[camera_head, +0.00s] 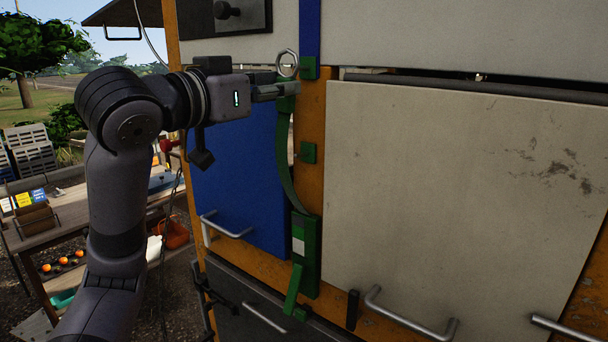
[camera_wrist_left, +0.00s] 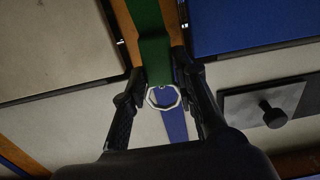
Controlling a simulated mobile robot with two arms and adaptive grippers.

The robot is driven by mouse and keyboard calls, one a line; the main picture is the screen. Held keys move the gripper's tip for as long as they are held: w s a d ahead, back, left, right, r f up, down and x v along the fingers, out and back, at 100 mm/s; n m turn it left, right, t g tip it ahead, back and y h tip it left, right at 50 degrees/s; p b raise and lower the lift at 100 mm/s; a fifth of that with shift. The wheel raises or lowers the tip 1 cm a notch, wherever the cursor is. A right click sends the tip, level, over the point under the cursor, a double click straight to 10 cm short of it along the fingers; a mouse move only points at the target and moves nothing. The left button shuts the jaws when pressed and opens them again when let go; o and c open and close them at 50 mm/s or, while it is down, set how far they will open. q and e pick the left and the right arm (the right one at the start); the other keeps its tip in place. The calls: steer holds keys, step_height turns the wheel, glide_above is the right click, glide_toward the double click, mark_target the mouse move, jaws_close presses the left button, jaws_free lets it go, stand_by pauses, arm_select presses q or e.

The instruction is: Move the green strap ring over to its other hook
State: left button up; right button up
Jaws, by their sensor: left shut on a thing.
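The green strap (camera_head: 286,160) hangs in a curve down the orange post to a green buckle block (camera_head: 305,255). Its metal ring (camera_head: 287,64) is at the strap's upper end, beside a green bracket (camera_head: 309,68) at the foot of a blue strip. A second small green bracket (camera_head: 308,153) is lower on the post. My left gripper (camera_head: 284,89) is shut on the strap's top end, just below the ring. In the left wrist view the ring (camera_wrist_left: 163,97) shows between the fingers, with the strap (camera_wrist_left: 155,55) beyond. Whether the ring touches a hook cannot be told. My right gripper is out of view.
A blue panel (camera_head: 238,170) is behind the strap on the left, and a large pale panel (camera_head: 450,190) with a metal handle (camera_head: 410,320) is on the right. A dark plate with a knob (camera_head: 228,10) is above. A wooden table (camera_head: 70,210) stands at the left.

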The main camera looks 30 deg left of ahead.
arm_select(q)
steer(key=shift+w, duration=0.2)
stand_by(0.6)
steer(key=shift+w+f, duration=0.15)
steer(key=shift+w, duration=0.45)
steer(key=shift+w+d, duration=0.1)
steer(key=shift+w, duration=0.15)
steer(key=shift+w+f, duration=0.1)
steer(key=shift+w, duration=0.35)
steer(key=shift+w+f, duration=0.5)
steer(key=shift+w, duration=0.1)
stand_by(0.7)
stand_by(0.3)
steer(key=o, duration=1.2)
steer(key=shift+d, duration=0.1)
steer(key=shift+c, duration=0.2)
